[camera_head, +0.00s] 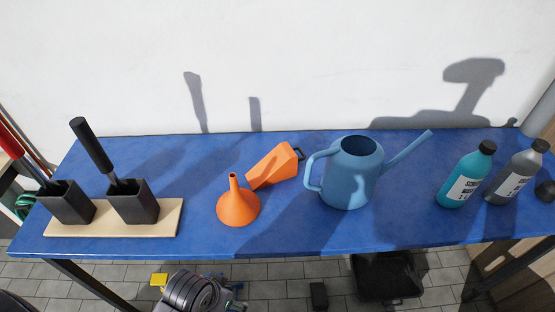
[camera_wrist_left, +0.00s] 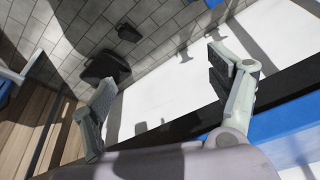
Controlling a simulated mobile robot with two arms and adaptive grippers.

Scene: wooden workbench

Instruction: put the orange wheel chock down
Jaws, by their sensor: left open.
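The orange wheel chock (camera_head: 272,166) lies on the blue workbench top (camera_head: 285,232), toward the back and near the middle. It is between the orange funnel (camera_head: 237,206) and the blue watering can (camera_head: 350,182), and a dark loop shows at its right end. My left gripper (camera_wrist_left: 158,80) is open in the left wrist view, with its two fingers wide apart and nothing between them. The chock does not show in that view. No gripper fingers show in the head view, and my right gripper is in neither view.
At the left, a beige board (camera_head: 120,229) holds two black holders (camera_head: 133,203) with upright handles. A teal bottle (camera_head: 465,178) and a grey bottle (camera_head: 514,175) stand at the right. The bench has free room between the watering can and the teal bottle.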

